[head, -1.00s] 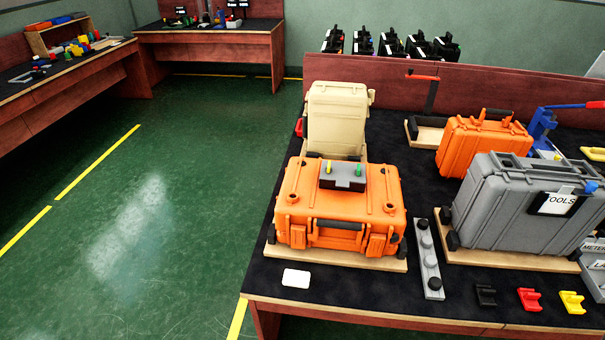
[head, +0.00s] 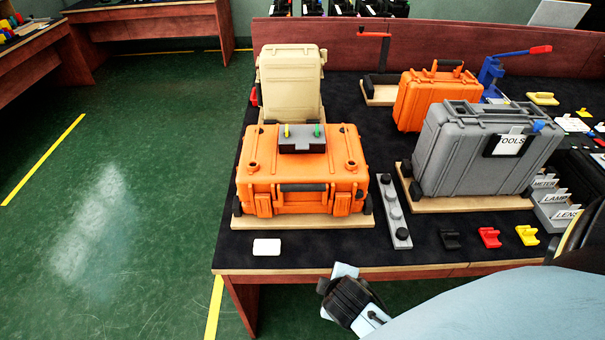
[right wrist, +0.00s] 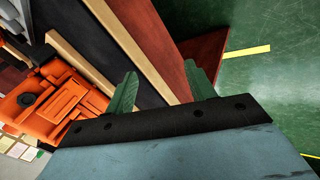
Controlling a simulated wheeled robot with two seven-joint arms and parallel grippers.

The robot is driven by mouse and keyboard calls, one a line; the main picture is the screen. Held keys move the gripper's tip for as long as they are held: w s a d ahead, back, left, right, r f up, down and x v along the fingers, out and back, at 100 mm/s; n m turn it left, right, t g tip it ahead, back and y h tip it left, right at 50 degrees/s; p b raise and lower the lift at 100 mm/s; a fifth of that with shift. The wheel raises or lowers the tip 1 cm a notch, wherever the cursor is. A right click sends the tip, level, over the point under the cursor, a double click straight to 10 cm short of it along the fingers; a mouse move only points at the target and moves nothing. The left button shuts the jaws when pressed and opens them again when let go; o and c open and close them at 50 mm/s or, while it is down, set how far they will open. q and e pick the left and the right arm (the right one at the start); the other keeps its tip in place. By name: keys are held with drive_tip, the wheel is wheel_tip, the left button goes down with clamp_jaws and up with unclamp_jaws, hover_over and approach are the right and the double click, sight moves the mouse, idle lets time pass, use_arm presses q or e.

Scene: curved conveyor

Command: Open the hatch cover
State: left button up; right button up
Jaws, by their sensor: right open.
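No part is clearly recognisable as a hatch cover. An orange case (head: 290,175) lies shut on a wooden base at the table's front left. Its black handle (head: 303,187) faces the front edge. A grey block (head: 302,139) with a yellow and a green peg sits on its top. My right gripper (head: 348,298) is in front of the table edge, apart from the case. In the right wrist view its green fingers (right wrist: 160,88) stand apart with nothing between them, and the orange case (right wrist: 60,95) shows at the left. My left gripper is out of view.
A beige case (head: 290,82) stands behind the orange one. A grey tool case (head: 465,150) and a second orange case (head: 425,98) stand to the right. Small black, red and yellow holders (head: 490,237) lie near the front edge. The green floor (head: 150,200) at left is clear.

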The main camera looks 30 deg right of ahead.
sight(302, 149)
drive_tip(key=w+d+r+n+t+h, duration=0.1)
drive_tip(key=w+r+n, duration=0.1)
drive_tip(key=n, duration=0.1)
drive_tip(key=w+d+r+n+t+h, duration=0.1)
drive_tip(key=w+r+n, duration=0.2)
drive_tip(key=w+d+r+n+t+h, duration=0.1)
drive_tip(key=w+r+n+t+h, duration=0.1)
drive_tip(key=w+n, duration=0.1)
drive_tip(key=shift+r, duration=0.3)
drive_tip(key=w+a+r+n+t+h, duration=0.2)
drive_tip(key=w+r+n+t, duration=0.45)
drive_tip(key=r+n, duration=0.5)
drive_tip(key=shift+n+g, duration=0.35)
drive_tip(key=shift+n, duration=0.3)
drive_tip(key=x, duration=0.9)
drive_tip(key=f+b+x, duration=0.1)
drive_tip(key=x, duration=0.3)
drive_tip(key=shift+w+d+f, duration=0.1)
drive_tip(key=shift+w, duration=0.05)
drive_tip(key=shift+c, duration=0.3)
clamp_jaws()
